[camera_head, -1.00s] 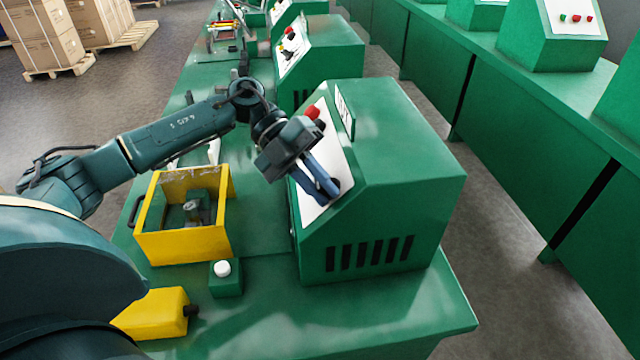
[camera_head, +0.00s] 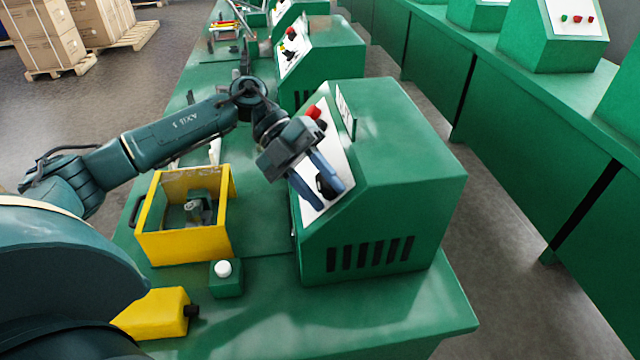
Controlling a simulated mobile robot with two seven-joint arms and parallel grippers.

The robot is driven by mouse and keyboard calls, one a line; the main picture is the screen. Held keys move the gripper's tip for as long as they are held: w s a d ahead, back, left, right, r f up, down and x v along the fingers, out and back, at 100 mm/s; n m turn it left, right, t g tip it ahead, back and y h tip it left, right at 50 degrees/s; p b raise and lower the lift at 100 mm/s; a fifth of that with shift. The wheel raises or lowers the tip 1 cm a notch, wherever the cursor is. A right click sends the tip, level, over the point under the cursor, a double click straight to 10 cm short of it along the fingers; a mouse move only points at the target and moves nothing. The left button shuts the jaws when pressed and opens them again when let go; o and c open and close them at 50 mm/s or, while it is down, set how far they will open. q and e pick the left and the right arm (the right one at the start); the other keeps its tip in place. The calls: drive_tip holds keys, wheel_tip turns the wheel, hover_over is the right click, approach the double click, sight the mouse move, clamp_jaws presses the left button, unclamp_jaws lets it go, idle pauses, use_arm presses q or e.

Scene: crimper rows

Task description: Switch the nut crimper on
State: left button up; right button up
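The nut crimper (camera_head: 400,190) is the green machine with a sloped white control panel (camera_head: 308,216) on the near table. A red button (camera_head: 314,112) sits high on the panel, and a black knob (camera_head: 325,187) sits lower. My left gripper (camera_head: 329,199) is at the panel with its two blue fingers spread apart, one on each side of the knob. I cannot tell whether the fingers touch the knob. The gripper hides part of the panel. My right gripper is not in view.
A yellow open-topped fixture (camera_head: 185,247), a small green box with a white button (camera_head: 226,284) and a yellow block (camera_head: 152,313) stand left of the machine. Another green machine (camera_head: 335,52) is behind. A second row of green benches (camera_head: 520,130) runs along the right, across an aisle.

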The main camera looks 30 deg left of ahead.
use_arm(q)
drive_tip(key=b+v, duration=0.2)
drive_tip(key=v, duration=1.1)
drive_tip(key=shift+s, duration=0.15)
